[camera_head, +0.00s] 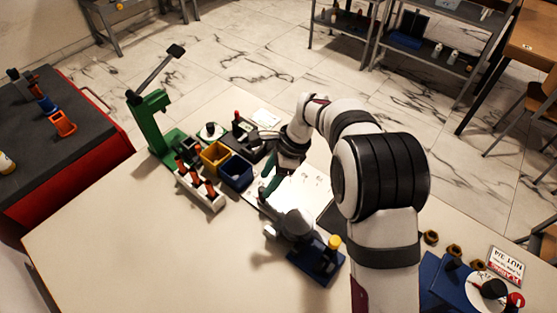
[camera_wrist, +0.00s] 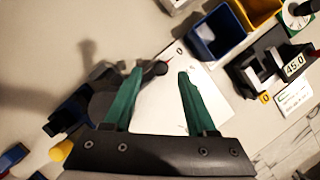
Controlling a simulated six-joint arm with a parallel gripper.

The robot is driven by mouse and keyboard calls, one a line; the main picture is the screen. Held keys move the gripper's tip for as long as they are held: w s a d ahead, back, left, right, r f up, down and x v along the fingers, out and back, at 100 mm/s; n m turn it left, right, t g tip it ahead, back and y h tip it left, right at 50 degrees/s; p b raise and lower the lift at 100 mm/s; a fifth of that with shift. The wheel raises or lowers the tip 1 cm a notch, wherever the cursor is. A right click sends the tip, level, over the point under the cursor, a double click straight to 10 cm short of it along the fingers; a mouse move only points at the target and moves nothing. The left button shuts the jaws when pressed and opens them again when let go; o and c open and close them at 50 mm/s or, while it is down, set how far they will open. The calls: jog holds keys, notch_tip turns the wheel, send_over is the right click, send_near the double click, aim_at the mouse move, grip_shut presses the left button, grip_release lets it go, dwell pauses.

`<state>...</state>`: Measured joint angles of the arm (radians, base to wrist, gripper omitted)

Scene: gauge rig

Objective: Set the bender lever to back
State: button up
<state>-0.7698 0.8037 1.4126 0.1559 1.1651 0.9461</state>
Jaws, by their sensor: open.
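The bender seems to be the grey, rounded device (camera_head: 296,223) on a blue base (camera_head: 318,262), right of centre front in the head view. In the wrist view its dark body (camera_wrist: 108,102) is partly hidden behind my left finger. In the head view my gripper (camera_head: 267,189) is just behind the grey device.
A white plate (camera_head: 312,192) lies beside the bender. A yellow bin (camera_head: 215,158), a blue bin (camera_head: 236,173) and a white rack (camera_head: 198,188) of red-handled tools stand left. A green press (camera_head: 152,125) with a long raised lever stands farther left. The front left table is clear.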

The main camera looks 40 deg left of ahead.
jog(key=v, duration=1.1)
jog(key=shift+d, duration=0.1)
jog(key=s+d+r+n+t, duration=0.1)
jog(key=d+r, duration=0.2)
jog(key=d, duration=0.5)
jog(key=d+r, duration=0.3)
jog(key=d, duration=0.4)
jog(key=s+d+f+n+t, duration=0.1)
jog(key=s+d+f, duration=0.1)
jog(key=s+d, duration=0.6)
jog(key=s+d+f+n+t+h, duration=0.1)
jog(key=s+d, duration=0.8)
jog(key=d, duration=0.1)
jog(key=shift+s+f, duration=0.2)
jog(key=shift+f, duration=0.2)
